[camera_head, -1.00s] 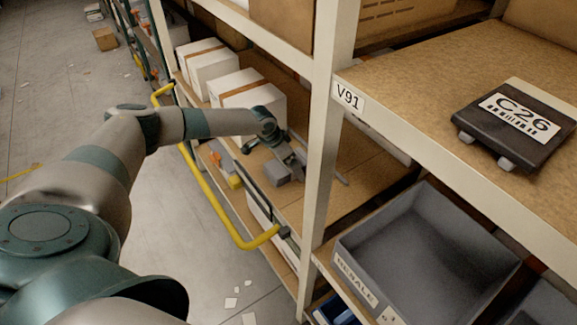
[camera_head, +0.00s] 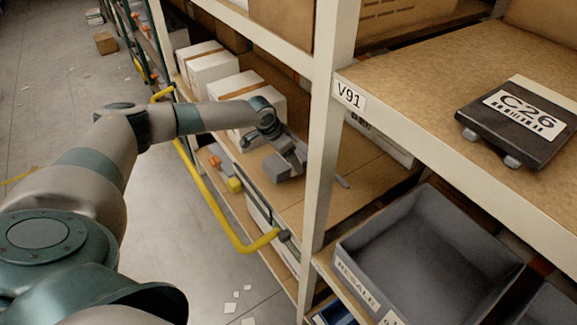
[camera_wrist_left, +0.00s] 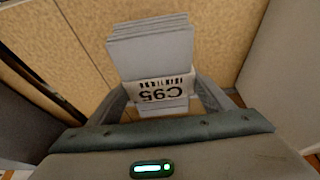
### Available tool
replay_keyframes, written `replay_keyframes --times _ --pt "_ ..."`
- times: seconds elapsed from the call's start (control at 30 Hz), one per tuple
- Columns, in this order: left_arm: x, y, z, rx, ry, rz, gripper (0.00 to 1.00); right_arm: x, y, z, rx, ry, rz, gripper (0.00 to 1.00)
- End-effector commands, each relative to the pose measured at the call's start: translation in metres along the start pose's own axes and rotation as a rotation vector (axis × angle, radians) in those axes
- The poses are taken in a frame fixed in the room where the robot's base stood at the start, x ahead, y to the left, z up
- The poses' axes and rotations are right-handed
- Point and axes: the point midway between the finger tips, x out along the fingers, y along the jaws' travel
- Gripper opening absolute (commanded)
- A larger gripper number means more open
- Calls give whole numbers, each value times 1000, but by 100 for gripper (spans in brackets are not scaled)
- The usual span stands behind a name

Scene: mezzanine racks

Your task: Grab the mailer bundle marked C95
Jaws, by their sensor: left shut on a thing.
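The mailer bundle marked C95 (camera_wrist_left: 150,50) is a stack of pale grey flat mailers with a white label band, its print upside down in the left wrist view. The two fingers of my left gripper (camera_wrist_left: 163,98) are on either side of the bundle at the band, shut on it. In the head view my left gripper (camera_head: 290,158) is over the middle shelf left of the upright, with the grey bundle (camera_head: 276,169) at it. I cannot tell whether the bundle is clear of the shelf board. My right gripper is not in view.
White boxes (camera_head: 236,88) stand behind the gripper on the same shelf. The rack upright (camera_head: 328,150) is close on its right. A yellow rail (camera_head: 213,205) runs along the shelf's front. A grey bin (camera_head: 430,245) and a dark C26 device (camera_head: 518,120) are to the right.

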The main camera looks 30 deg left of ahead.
Motion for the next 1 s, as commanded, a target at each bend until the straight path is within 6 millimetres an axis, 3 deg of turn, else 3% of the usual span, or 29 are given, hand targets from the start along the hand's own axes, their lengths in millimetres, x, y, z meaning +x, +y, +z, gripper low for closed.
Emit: replay_keyframes --times 0.6,0.8,1.0 --pt "-58 99 -24 3 2 0 50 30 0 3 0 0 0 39" --pt "-68 114 -28 1 1 0 50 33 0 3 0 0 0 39" --pt "-70 116 -28 0 0 -1 50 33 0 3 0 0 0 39"
